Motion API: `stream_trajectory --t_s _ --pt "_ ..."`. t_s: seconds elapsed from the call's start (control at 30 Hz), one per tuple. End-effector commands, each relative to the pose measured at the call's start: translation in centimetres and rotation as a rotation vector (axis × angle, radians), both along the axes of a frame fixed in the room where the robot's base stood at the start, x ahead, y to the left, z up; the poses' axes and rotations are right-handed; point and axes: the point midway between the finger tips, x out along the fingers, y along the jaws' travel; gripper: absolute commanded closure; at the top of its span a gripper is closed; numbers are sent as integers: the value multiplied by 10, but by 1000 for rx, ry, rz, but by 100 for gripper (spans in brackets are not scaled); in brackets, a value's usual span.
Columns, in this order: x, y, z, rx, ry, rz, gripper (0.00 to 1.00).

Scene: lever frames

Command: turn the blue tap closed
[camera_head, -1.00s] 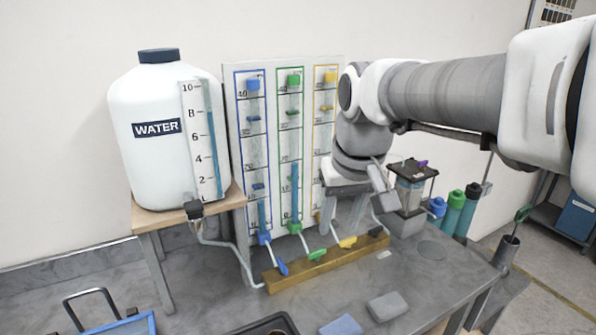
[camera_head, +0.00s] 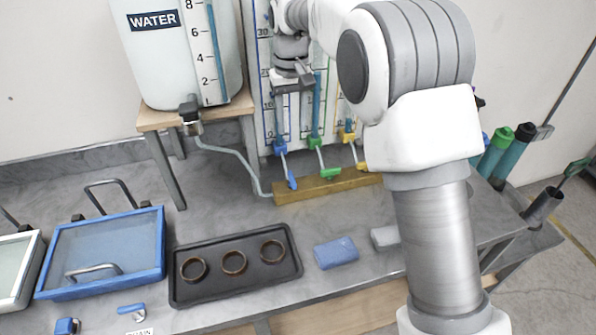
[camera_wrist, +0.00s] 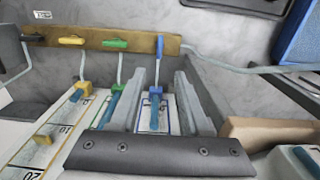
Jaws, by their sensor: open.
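The blue tap (camera_head: 291,181) is on the left end of the wooden bar at the foot of the gauge board. Its handle points across the bar, unlike the green tap (camera_head: 330,173) and the yellow tap (camera_head: 361,166), which lie along it. In the wrist view the blue tap (camera_wrist: 159,46) stands beyond my fingertips, roughly in line with the gap between them. My gripper (camera_head: 292,98) is in front of the board, above the blue tap and apart from it. In the wrist view my gripper (camera_wrist: 160,76) is open, with nothing held.
A water tank (camera_head: 170,60) on a wooden stand is left of the board, with a hose to the bar. A black tray (camera_head: 235,292) with three rings, a blue-framed lid (camera_head: 157,250) and a blue sponge (camera_head: 335,253) lie in front. Another small blue handle (camera_head: 131,309) is at front left.

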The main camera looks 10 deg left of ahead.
Motion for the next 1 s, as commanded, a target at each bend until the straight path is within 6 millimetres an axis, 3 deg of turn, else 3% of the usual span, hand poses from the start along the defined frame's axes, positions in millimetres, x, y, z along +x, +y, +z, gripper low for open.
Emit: stream_trajectory --t_s 0.17,0.7,1.0 --pt "0 0 -21 -1 3 0 54" --pt "-1 0 -136 -2 4 0 54" --pt "0 0 -169 0 0 0 54"
